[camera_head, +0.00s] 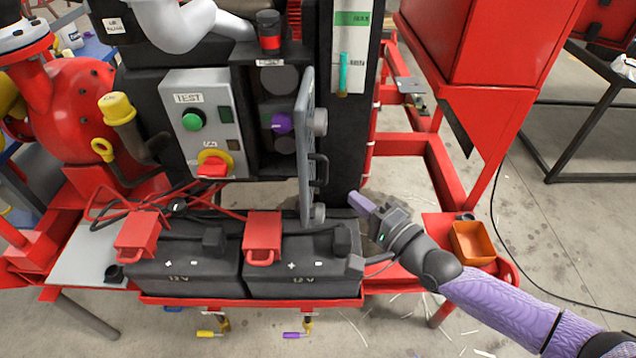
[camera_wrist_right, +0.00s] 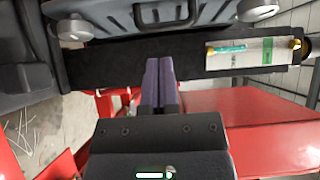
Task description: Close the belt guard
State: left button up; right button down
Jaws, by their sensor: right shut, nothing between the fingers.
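What I take to be the belt guard is a grey hinged panel (camera_head: 306,140) on the dark housing. It stands swung out, nearly edge-on in the head view, with a black handle and round grey knobs on its right-hand face. Behind it the housing's opening (camera_head: 268,135) shows round grey and purple parts. My right gripper (camera_head: 359,201) is shut and empty, just right of the panel's lower end and apart from it in the head view. In the right wrist view the panel (camera_wrist_right: 180,12) crosses the top, beyond the closed purple fingers (camera_wrist_right: 161,82). My left gripper is out of view.
Two black batteries (camera_head: 300,275) with red terminal covers sit below the panel. The grey control box (camera_head: 205,125) with green and red controls stands to its left. A red cabinet (camera_head: 490,40) and an orange bin (camera_head: 472,240) are on the right.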

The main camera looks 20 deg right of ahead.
aim_at(308, 176)
jog(key=w+a, duration=0.4)
jog(key=w, duration=0.1)
jog(key=shift+w+a, duration=0.15)
jog(key=shift+a, duration=0.25)
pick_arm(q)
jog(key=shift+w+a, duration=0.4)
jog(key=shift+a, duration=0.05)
pick_arm(e)
jog(key=shift+w+a, duration=0.15)
jog(key=shift+a, duration=0.15)
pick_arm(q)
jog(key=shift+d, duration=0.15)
